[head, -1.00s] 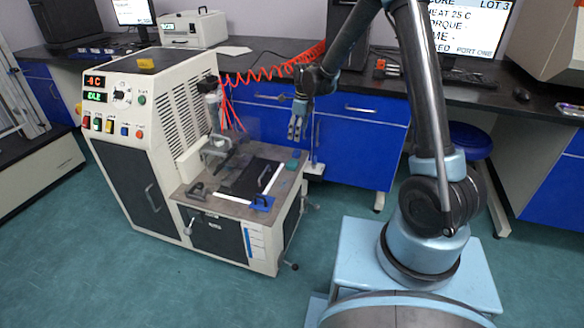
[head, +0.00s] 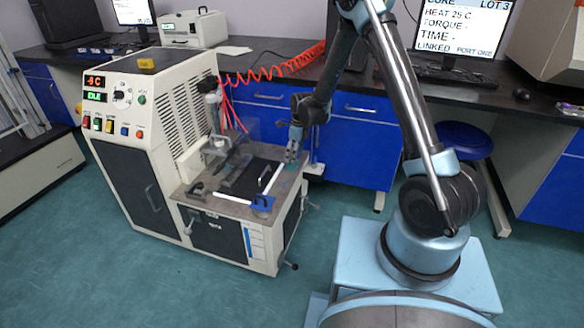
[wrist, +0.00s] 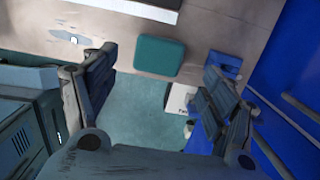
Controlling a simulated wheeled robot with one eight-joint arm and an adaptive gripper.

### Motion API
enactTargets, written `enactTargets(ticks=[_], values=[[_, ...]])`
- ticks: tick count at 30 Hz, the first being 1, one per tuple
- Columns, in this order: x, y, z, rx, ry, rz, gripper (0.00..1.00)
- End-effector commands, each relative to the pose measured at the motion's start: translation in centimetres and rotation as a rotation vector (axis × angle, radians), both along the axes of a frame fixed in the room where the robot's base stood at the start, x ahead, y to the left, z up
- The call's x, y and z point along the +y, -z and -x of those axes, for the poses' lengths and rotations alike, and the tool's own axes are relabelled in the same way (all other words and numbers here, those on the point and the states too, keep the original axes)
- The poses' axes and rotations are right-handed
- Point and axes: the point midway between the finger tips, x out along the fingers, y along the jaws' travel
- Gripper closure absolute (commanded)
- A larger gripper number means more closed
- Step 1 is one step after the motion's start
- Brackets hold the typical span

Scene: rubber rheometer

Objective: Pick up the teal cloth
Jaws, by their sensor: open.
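The teal cloth (wrist: 160,56) shows in the wrist view as a small folded-looking teal square flat on the grey work surface, close to that surface's edge. In the head view a bit of the cloth (head: 291,167) shows at the back right corner of the machine's table, partly hidden by my gripper (head: 291,156). My gripper is just above the cloth, pointing down. In the wrist view my gripper (wrist: 160,75) has its two fingers wide apart, with the cloth seen between them and a little beyond. Nothing is held. The exact gap to the cloth is hard to tell.
The machine's table (head: 225,208) carries a dark plate with a white strip (head: 274,180) and a blue bracket (head: 262,203). Blue cabinets (head: 355,150) stand behind. A red coiled hose (head: 270,71) hangs left of my arm. Open floor lies in front.

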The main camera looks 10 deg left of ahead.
Motion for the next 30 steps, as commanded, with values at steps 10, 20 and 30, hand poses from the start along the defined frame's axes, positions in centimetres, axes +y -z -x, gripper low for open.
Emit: enactTargets(ticks=[10,20,30], values=[[0.6,3.4,0.1,0.000,0.000,0.000,0.22],[0.8,5.1,0.1,0.000,0.000,0.000,0.22],[0.8,5.1,0.1,0.000,0.000,0.000,0.61]])
